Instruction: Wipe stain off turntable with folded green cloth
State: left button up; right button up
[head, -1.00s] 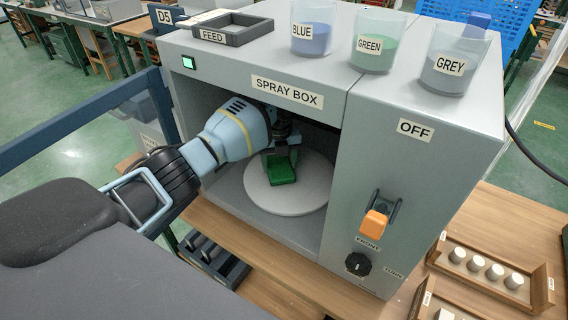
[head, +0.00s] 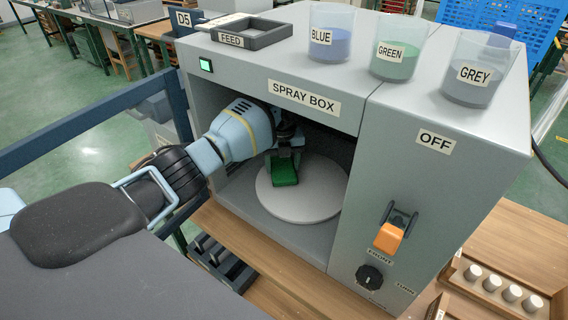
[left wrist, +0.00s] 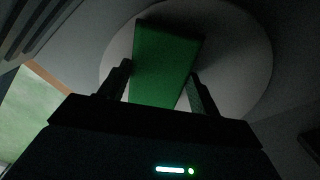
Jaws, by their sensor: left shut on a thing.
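The round grey turntable (head: 318,195) lies inside the open spray box (head: 350,120). My left gripper (head: 284,160) reaches into the box and is shut on the folded green cloth (head: 285,172). The cloth is over the left part of the turntable; I cannot tell whether it touches the surface. In the left wrist view the cloth (left wrist: 165,60) sits between the fingers of my gripper (left wrist: 160,85), with the turntable (left wrist: 240,50) behind it. I see no stain on the bare part; the area under the cloth is hidden. My right gripper is not in view.
Blue (head: 330,35), green (head: 396,50) and grey (head: 478,72) paint cups and a feed tray (head: 240,32) stand on the box top. An orange switch (head: 389,238) and a dark knob (head: 369,276) are on its front. Several white pieces (head: 492,283) stand in a wooden tray at right.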

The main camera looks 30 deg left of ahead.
pick_arm(q)
jog(key=shift+r+p, duration=0.5)
jog(key=shift+r, duration=1.15)
jog(key=shift+r+p, duration=0.35)
jog(key=shift+r, duration=1)
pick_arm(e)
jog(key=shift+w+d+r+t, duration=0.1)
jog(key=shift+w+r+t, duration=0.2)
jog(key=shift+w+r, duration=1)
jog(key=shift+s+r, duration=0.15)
